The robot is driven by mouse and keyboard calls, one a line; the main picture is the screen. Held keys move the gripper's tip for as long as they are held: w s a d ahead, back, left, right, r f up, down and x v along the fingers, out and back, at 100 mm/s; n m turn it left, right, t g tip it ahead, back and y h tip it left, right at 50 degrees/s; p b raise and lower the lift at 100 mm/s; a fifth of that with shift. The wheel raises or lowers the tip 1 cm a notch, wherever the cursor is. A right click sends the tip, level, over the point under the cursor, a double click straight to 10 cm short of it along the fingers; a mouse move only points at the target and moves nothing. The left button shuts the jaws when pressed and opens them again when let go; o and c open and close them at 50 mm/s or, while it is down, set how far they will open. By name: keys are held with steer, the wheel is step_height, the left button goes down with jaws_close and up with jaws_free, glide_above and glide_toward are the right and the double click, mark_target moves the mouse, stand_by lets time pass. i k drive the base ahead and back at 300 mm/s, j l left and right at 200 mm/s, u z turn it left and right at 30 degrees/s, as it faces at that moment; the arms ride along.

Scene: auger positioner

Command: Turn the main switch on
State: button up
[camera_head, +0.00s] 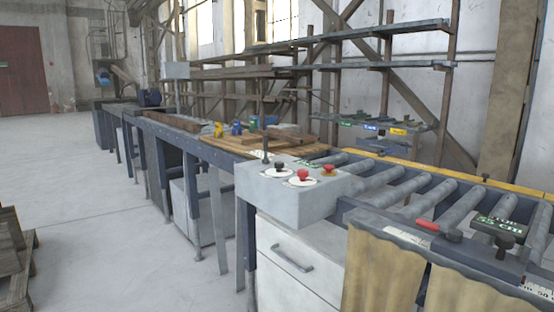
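A grey control box (285,205) stands at the near end of the long machine, in the middle of the head camera view. Its top carries a black knob (279,165) on a white disc, a red knob (303,174) on a white disc, and a red knob on a yellow base (328,169). A thin dark lever (265,145) rises behind them. No readable label tells which one is the main switch, and I cannot tell its position. My gripper is not in view.
A roller conveyor (400,192) runs right of the box, with a red-handled tool (428,225) on its near edge. A white drawer cabinet (288,262) is below the box. A wooden pallet stack (14,258) stands at left. Open floor (110,220) lies between.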

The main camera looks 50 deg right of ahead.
mark_target(303, 174)
steer(key=i+l, duration=0.35)
steer(key=l, duration=0.15)
steer(key=i+l, duration=0.35)
steer(key=l, duration=0.2)
steer(key=i+l, duration=0.1)
steer(key=l, duration=0.45)
steer(key=l+z, duration=0.1)
steer(key=l, duration=0.4)
steer(key=i, duration=0.05)
